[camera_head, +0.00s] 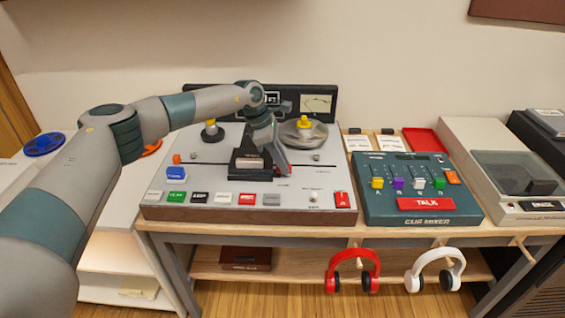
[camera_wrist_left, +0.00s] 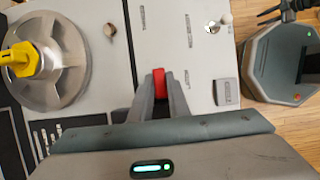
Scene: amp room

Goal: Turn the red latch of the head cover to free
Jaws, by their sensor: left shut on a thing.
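The red latch (camera_wrist_left: 159,83) shows in the left wrist view between the two fingers of my left gripper (camera_wrist_left: 160,88), which is shut on it. My gripper and forearm hide much of that area. The latch's exact angle cannot be told.
A metal reel with a yellow knob (camera_head: 303,124) stands just behind the gripper. A small white toggle (camera_head: 314,195) and a red button (camera_head: 342,200) lie front right. Several coloured buttons line the deck's front. The cue mixer (camera_head: 424,212) stands to the right.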

